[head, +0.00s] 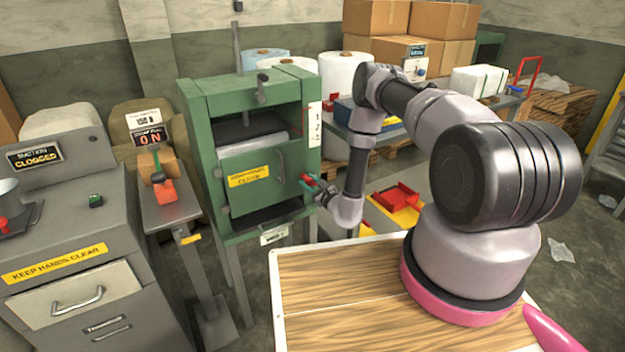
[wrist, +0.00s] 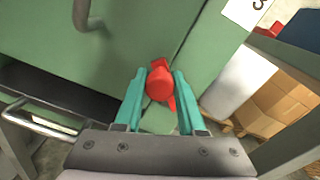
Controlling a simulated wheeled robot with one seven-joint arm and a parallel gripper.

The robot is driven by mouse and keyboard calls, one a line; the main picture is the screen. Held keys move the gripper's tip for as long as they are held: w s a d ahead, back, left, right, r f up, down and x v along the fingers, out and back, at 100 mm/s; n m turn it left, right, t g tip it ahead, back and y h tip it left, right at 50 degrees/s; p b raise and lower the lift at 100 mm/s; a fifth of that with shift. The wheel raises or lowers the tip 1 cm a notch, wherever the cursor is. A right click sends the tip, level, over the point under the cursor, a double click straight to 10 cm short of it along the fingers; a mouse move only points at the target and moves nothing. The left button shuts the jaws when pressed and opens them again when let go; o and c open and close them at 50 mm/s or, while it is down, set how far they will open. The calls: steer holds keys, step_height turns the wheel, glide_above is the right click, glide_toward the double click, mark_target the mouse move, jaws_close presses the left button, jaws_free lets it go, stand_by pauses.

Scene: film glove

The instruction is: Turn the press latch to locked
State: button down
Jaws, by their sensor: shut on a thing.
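The press (head: 246,160) is a green metal cabinet with a door (head: 252,175) bearing a yellow label and a curved handle. The red press latch (head: 306,180) sits at the right edge of the door, and it also shows in the wrist view (wrist: 160,84). My gripper (head: 314,187) is at the latch. In the wrist view my gripper's teal fingers (wrist: 159,92) are shut on the red latch, one on each side. The fingers hide parts of the latch's sides. I cannot tell from these views whether it stands at locked.
A grey machine (head: 70,230) with a drawer stands at the left, and a narrow stand (head: 168,205) with a red lever is beside the press. A wooden-topped table (head: 330,290) is in front.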

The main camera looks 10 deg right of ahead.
steer(key=shift+s+a+f+n+h, duration=0.2)
steer(key=shift+f+n, duration=0.55)
steer(key=shift+n, duration=0.65)
steer(key=shift+s+a+f+n, duration=0.1)
steer(key=shift+a+f+n, duration=0.25)
steer(key=shift+f+n, duration=0.75)
steer(key=shift+s+a+f+n+h, duration=0.1)
steer(key=shift+a+f+n, duration=0.25)
steer(key=shift+n, duration=1.35)
steer(key=shift+d+f, duration=0.1)
steer(key=shift+f, duration=0.1)
steer(key=c, duration=0.5)
jaws_free()
steer(key=v, duration=1)
steer(key=shift+s, duration=0.35)
steer(key=shift+s+d, duration=0.1)
steer(key=shift+d, duration=0.05)
